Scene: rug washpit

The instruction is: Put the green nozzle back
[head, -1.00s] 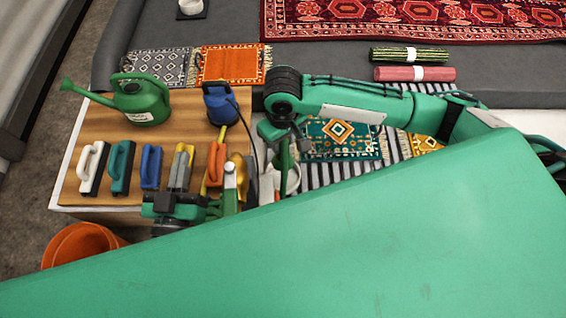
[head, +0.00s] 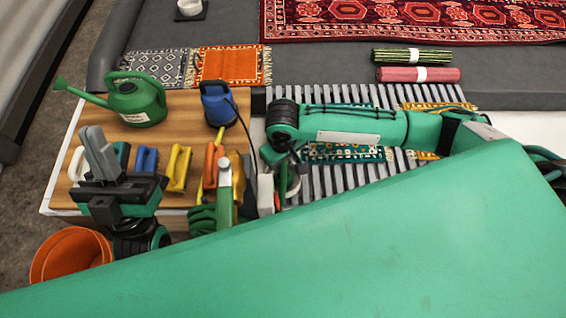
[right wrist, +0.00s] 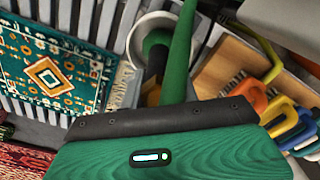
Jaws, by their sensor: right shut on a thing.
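The green nozzle (right wrist: 182,52) is a long tapering green piece rising from my right gripper (right wrist: 178,100) in the right wrist view. My right gripper is shut on it. In the head view a slim green part of the nozzle (head: 283,180) hangs under my right wrist, largely hidden by my arm. A round white cup-like holder (right wrist: 137,44) with a dark inside is right behind the nozzle in the wrist view; whether they touch cannot be told. My left gripper (head: 98,152), with grey fingers, is over the left brushes; its finger gap is not clear.
An orange bucket (head: 70,256) stands at front left.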

